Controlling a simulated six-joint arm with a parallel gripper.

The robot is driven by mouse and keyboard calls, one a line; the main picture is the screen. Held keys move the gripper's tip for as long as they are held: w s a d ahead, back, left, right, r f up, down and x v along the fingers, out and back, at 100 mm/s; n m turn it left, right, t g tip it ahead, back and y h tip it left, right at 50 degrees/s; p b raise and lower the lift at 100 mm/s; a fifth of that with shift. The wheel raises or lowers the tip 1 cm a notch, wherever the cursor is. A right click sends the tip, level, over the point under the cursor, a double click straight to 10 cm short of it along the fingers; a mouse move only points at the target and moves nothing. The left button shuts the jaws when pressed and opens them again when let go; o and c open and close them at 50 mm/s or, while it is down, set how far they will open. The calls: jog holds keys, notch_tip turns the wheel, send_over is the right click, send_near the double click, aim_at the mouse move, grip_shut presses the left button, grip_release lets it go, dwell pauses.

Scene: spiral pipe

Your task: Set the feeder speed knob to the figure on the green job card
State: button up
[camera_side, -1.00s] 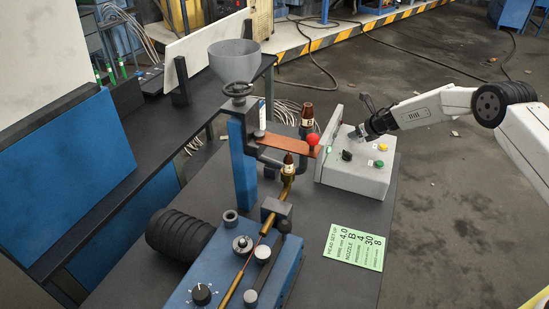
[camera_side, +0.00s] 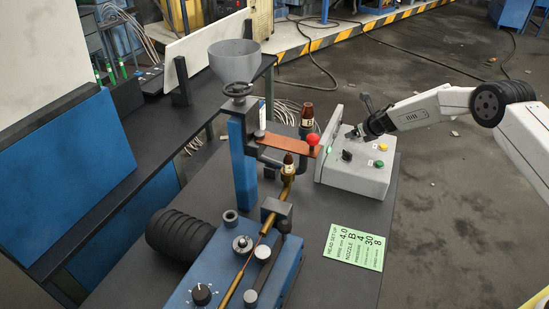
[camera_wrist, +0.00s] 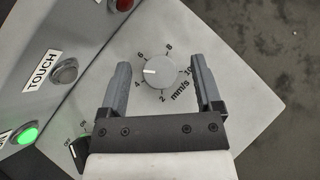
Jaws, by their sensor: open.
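The feeder speed knob (camera_wrist: 159,71) is a round light grey dial marked 2 to 10 mm/s on a pale panel in the wrist view. Its white pointer mark faces left, between 4 and 6. My gripper (camera_wrist: 160,66) is open, with one dark finger on each side of the knob and gaps showing. In the side view my gripper (camera_side: 356,133) is over the far part of the grey control box (camera_side: 350,182), hiding the knob. The green job card (camera_side: 354,247) lies flat on the table; its bottom line reads 8, with a small label hard to read.
A black selector (camera_side: 347,155), a yellow button (camera_side: 383,149) and a green button (camera_side: 379,163) are on the box. In the wrist view a lit green button (camera_wrist: 27,135) and TOUCH button (camera_wrist: 64,71) are at left. A blue machine (camera_side: 245,185) stands left of the box.

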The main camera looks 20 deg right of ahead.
jog(key=shift+s+r, duration=0.15)
jog(key=shift+v, duration=3.7)
jog(key=shift+s+a+f+m, duration=0.15)
jog(key=shift+a+f+m, duration=0.15)
jog(key=shift+m, duration=0.4)
jog(key=shift+a+m+g+h, duration=0.2)
jog(key=shift+m+g+h, duration=0.2)
jog(key=shift+m+h, duration=0.1)
jog(key=shift+w+a+r+m+h, duration=0.15)
jog(key=shift+m+h, duration=0.15)
jog(key=shift+m, duration=0.35)
jog(key=shift+w+a+r+m+h, duration=0.15)
jog(key=shift+m+h, duration=0.15)
jog(key=shift+m, duration=0.35)
jog(key=shift+w+f, duration=0.15)
